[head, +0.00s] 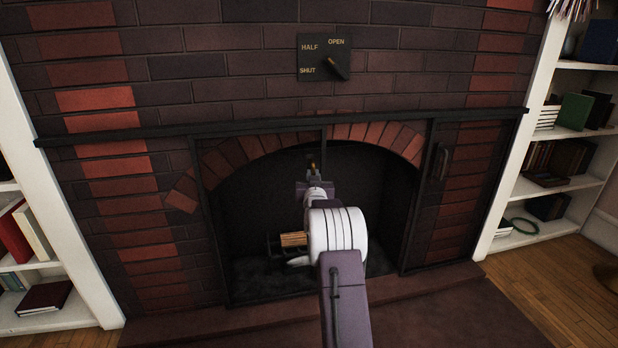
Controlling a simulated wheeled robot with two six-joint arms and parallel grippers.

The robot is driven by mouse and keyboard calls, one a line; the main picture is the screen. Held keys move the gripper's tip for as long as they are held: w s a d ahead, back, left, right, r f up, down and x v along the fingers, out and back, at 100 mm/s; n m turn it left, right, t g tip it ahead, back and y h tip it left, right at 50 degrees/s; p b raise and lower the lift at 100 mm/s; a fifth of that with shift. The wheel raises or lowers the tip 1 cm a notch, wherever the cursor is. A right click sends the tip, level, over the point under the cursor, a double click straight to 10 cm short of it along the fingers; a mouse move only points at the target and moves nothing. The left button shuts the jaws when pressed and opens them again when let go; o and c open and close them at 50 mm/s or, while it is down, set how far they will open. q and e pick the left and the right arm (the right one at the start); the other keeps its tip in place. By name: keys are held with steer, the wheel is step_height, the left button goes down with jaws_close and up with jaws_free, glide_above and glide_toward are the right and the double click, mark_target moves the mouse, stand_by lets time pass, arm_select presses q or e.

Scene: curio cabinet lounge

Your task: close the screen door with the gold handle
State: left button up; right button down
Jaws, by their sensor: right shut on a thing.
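A screen door (262,143) with a thin dark frame stands across the left half of the fireplace opening, its right edge near the middle. Its gold handle (313,165) shows as a small brass-coloured bit at my right gripper (313,176). My right gripper is shut on it, and its jaws and wrist hide most of the handle. A second screen door (466,190) with a dark handle (443,161) stands at the right, in front of the brick beside the opening. My left gripper is not in view.
A dark rail (130,133) runs above the doors. A plate (324,57) marked SHUT, HALF and OPEN is on the brick above. Logs (293,239) lie in the firebox behind my arm. A hearth (430,310) runs in front, and bookshelves (555,185) flank the fireplace.

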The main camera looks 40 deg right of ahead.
steer(key=c, duration=1.5)
jaws_free()
steer(key=shift+s+d+f, duration=0.15)
steer(key=shift+s+d, duration=0.05)
steer(key=shift+s, duration=0.05)
steer(key=shift+o, duration=0.2)
steer(key=shift+s+a, duration=0.1)
steer(key=shift+a, duration=0.05)
steer(key=p+v, duration=0.1)
steer(key=v, duration=0.8)
